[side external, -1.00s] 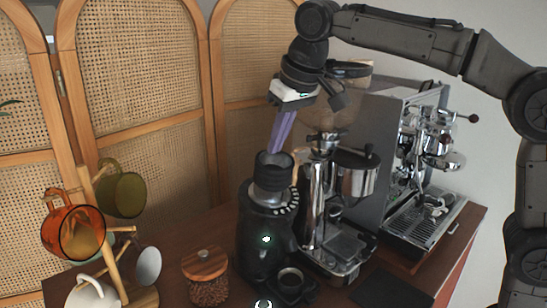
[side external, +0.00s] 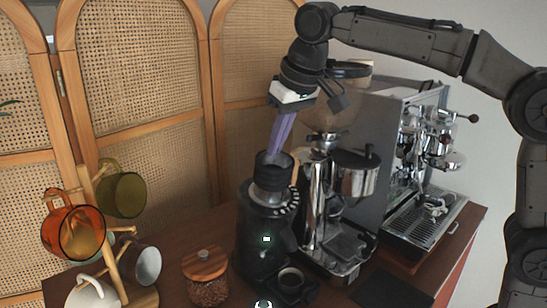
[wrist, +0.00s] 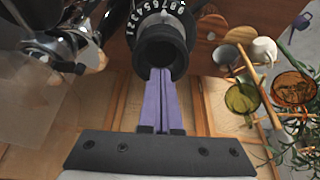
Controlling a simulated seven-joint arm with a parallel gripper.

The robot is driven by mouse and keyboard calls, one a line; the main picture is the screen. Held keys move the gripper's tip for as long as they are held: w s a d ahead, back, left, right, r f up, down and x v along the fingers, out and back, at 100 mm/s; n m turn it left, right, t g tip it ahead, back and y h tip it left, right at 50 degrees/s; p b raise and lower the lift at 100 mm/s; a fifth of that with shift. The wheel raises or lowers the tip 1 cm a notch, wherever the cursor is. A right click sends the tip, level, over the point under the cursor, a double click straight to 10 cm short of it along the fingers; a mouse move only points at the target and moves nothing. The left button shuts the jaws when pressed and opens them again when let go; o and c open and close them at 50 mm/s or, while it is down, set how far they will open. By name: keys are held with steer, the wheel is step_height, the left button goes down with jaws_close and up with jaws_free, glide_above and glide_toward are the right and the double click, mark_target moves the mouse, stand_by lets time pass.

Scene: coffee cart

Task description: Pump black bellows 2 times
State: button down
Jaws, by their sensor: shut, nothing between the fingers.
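The black bellows (side external: 272,162) sits on top of the black grinder (side external: 262,238), upright, its mouth facing up. In the wrist view the bellows (wrist: 160,52) shows as a dark round opening. My gripper (side external: 274,150) has long purple fingers pointing down, with the tips at the bellows' mouth. In the wrist view my gripper's fingers (wrist: 157,78) lie side by side, shut and empty, their tips at the bellows' rim. Whether the tips touch the rubber or only reach into the opening, I cannot tell.
A chrome grinder (side external: 318,205) and an espresso machine (side external: 405,165) stand close on the right. A mug tree with an orange mug (side external: 75,232) stands at the left. A wooden-lidded jar (side external: 205,275) and a small black cup (side external: 290,280) are in front.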

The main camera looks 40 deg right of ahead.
mark_target(278, 161)
steer(key=shift+s+x, duration=0.25)
steer(key=shift+x, duration=0.85)
steer(key=shift+w+v, duration=0.25)
steer(key=shift+v, duration=1.15)
steer(key=shift+r, duration=0.1)
steer(key=shift+r, duration=1.95)
